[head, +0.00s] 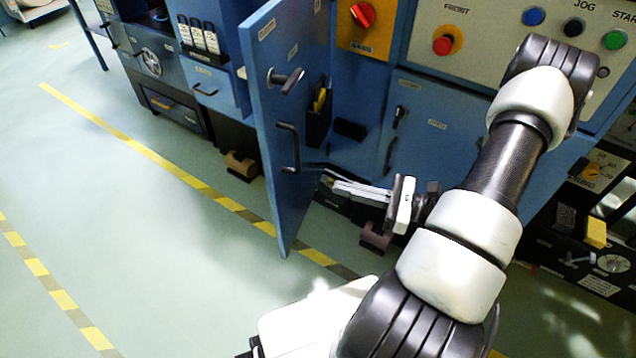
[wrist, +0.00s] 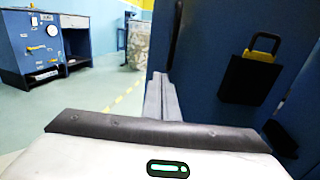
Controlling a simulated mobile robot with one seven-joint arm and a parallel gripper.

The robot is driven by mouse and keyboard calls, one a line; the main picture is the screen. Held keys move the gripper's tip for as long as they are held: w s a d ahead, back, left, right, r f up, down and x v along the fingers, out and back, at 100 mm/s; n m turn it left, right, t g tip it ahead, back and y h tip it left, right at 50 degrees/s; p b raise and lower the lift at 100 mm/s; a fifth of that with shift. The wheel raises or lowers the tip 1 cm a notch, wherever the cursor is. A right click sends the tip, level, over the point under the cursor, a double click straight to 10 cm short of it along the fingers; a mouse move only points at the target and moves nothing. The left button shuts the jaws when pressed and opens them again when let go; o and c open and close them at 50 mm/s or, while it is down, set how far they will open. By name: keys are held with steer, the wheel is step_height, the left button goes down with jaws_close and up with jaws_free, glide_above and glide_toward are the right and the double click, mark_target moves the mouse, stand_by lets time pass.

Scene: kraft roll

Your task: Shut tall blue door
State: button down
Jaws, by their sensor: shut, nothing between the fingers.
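The tall blue door (head: 262,130) stands open, swung out from the blue cabinet front. It carries a dark lever handle (head: 287,80) and a dark bar pull (head: 289,148). A dark pocket (head: 318,118) with a yellow item shows beyond the door's right side; the pocket also appears on the blue panel in the wrist view (wrist: 250,80). My gripper (head: 325,175) is shut and empty, its fingers pointing left toward the lower part of the door, near the pocket side. In the wrist view the fingers (wrist: 160,92) lie alongside the panel's left edge. I cannot tell whether they touch it.
A control panel with a red button (head: 442,46) and a red knob (head: 362,14) is above right. Yellow-dark floor tape (head: 150,152) crosses the open floor at left. A blue workbench (wrist: 35,45) stands far left in the wrist view.

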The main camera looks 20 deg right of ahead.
mark_target(278, 173)
steer(key=b+x, duration=0.1)
steer(key=x, duration=1.1)
steer(key=shift+a+b, duration=0.2)
steer(key=shift+b, duration=0.2)
steer(key=shift+w+a, duration=0.3)
steer(key=shift+a, duration=0.05)
steer(key=shift+a, duration=0.1)
